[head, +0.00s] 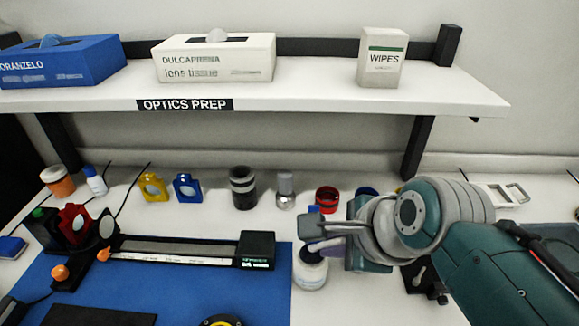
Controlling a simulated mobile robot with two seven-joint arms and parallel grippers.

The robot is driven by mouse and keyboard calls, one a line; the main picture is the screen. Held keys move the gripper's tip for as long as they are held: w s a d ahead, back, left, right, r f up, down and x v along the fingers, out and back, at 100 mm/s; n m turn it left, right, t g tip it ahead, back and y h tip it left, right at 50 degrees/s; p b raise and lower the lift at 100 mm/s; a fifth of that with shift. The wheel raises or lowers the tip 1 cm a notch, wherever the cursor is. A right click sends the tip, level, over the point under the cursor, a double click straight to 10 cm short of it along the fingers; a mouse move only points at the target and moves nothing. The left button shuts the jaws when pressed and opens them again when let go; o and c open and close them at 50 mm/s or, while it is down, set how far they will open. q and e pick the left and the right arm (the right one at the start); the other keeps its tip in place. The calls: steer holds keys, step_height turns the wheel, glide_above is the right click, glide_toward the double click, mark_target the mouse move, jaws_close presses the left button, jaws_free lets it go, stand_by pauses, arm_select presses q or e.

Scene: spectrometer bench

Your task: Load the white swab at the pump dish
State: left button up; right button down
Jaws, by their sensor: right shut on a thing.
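My right gripper (322,236) reaches in from the right, at the right edge of the blue mat. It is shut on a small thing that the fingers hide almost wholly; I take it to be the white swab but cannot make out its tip. Just below the fingers stands a squat white jar (311,274) with a label, which looks like the pump dish. Its top is partly covered by the gripper, so I cannot tell whether the held thing touches it. My left gripper is not in view.
A black-ended rail (180,250) lies on the blue mat (262,285). Behind stand yellow (153,188) and blue (187,188) mounts, a dark cylinder (243,188), a metallic bottle (285,190) and a red ring (327,199). A white shelf (320,88) with boxes overhangs the back.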

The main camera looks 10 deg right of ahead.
steer(key=shift+f+b, duration=0.45)
steer(key=shift+f, duration=0.25)
stand_by(0.4)
steer(key=shift+f, duration=0.15)
stand_by(1.2)
step_height(320, 180, up, 7)
steer(key=p, duration=0.8)
steer(key=shift+r, duration=0.2)
steer(key=shift+f, duration=0.1)
